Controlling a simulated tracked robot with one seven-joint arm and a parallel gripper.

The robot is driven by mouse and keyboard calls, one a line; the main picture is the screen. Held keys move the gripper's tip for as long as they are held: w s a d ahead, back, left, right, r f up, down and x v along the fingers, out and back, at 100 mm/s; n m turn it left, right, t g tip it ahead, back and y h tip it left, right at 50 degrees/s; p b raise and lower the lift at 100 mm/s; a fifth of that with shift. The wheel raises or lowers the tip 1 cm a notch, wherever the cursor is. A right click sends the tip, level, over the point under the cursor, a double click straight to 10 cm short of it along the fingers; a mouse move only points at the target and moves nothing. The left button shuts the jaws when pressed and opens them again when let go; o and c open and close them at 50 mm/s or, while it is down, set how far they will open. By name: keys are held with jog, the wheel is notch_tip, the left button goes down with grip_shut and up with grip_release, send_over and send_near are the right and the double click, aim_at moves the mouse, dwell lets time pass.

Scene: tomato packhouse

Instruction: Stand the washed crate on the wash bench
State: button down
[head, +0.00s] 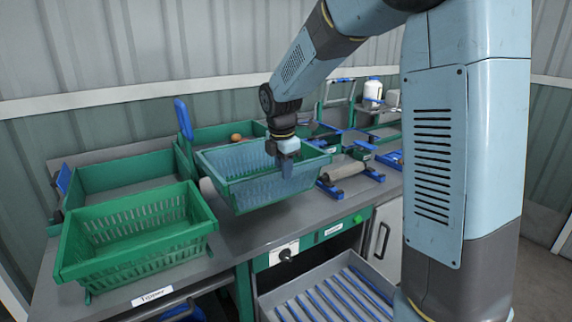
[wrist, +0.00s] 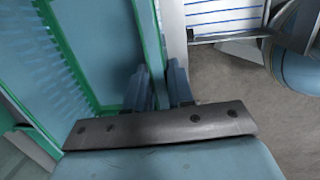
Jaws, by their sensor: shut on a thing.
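My gripper (head: 287,172) is shut on the near wall of a blue-green crate with a green rim (head: 250,194). The crate looks upright and empty, over the middle of the long grey bench (head: 225,243); I cannot tell whether its base touches the bench. In the wrist view, my gripper's two fingers (wrist: 158,88) straddle the crate's green rim (wrist: 148,35), with its inside to the left. Which part is the wash bench is not clear; the readable label is "Tipper" (head: 152,297).
An empty green crate (head: 140,262) stands at the left front. Green-walled bays (head: 110,178) lie behind, one with a small orange-brown object (head: 236,138). A roller on blue stands (head: 343,170) is right of the held crate. A slatted grey tray (head: 275,300) sits below the bench.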

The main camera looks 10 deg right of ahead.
jog(key=shift+d+f, duration=0.15)
jog(key=shift+f, duration=0.6)
jog(key=shift+d+f, duration=0.15)
jog(key=shift+f, duration=2.85)
jog(key=shift+d, duration=0.15)
jog(key=shift+f, duration=0.45)
jog(key=c, duration=0.9)
grip_release()
jog(key=shift+w, duration=0.1)
jog(key=c, duration=0.3)
jog(key=shift+r, duration=0.1)
